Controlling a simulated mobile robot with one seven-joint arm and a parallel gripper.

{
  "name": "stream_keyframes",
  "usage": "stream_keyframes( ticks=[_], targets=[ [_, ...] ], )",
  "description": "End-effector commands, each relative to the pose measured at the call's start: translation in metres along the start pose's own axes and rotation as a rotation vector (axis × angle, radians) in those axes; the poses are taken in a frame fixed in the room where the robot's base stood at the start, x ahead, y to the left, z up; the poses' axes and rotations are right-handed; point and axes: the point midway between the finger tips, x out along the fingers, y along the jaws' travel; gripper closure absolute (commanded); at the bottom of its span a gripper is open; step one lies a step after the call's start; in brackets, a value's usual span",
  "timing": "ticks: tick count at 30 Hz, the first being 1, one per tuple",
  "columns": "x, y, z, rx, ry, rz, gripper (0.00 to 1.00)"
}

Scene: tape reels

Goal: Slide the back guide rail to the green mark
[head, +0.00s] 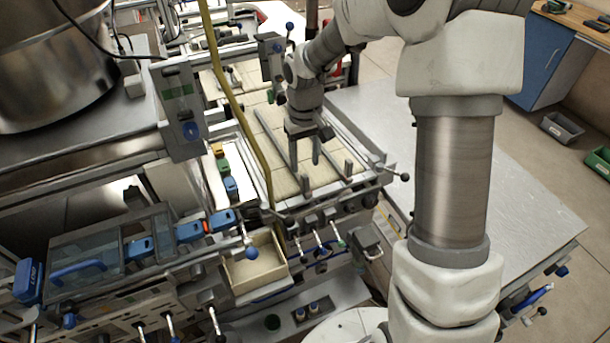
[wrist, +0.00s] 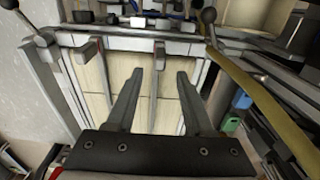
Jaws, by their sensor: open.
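My gripper (head: 304,165) hangs over the tan slatted bed of the machine (head: 323,177). Thin grey rails run along the bed; one long rail (wrist: 48,82) is at the left and another (wrist: 155,88) shows between the fingers. Short grey upright blocks (head: 347,168) stand near the bed's front end. I cannot tell which rail is the back guide rail. I cannot make out a green mark on the bed.
A yellow-brown band (head: 238,108) runs down left of the bed. Ball-ended levers (head: 404,177) stick out at the bed's front. An open tray (head: 254,266), blue handles (head: 190,232) and a green block (head: 222,166) are to the left. A bare grey table (head: 485,180) is at the right.

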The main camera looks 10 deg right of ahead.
Motion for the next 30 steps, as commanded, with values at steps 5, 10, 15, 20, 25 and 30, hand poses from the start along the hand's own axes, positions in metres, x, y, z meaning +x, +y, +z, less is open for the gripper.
stream_keyframes(
  ticks=[5, 10, 15, 20, 25, 30],
  targets=[
    [0.036, -0.001, 0.001, -0.002, -0.004, -0.002, 0.47],
    [0.057, 0.000, 0.001, 0.001, -0.003, -0.001, 0.47],
    [0.065, 0.000, 0.000, 0.000, 0.000, 0.000, 0.47],
    [0.066, 0.000, 0.000, 0.000, 0.001, 0.001, 0.47],
    [0.066, 0.000, 0.000, 0.000, 0.001, 0.000, 0.60],
    [0.066, 0.000, 0.000, 0.000, 0.001, 0.000, 0.91]
  ],
)
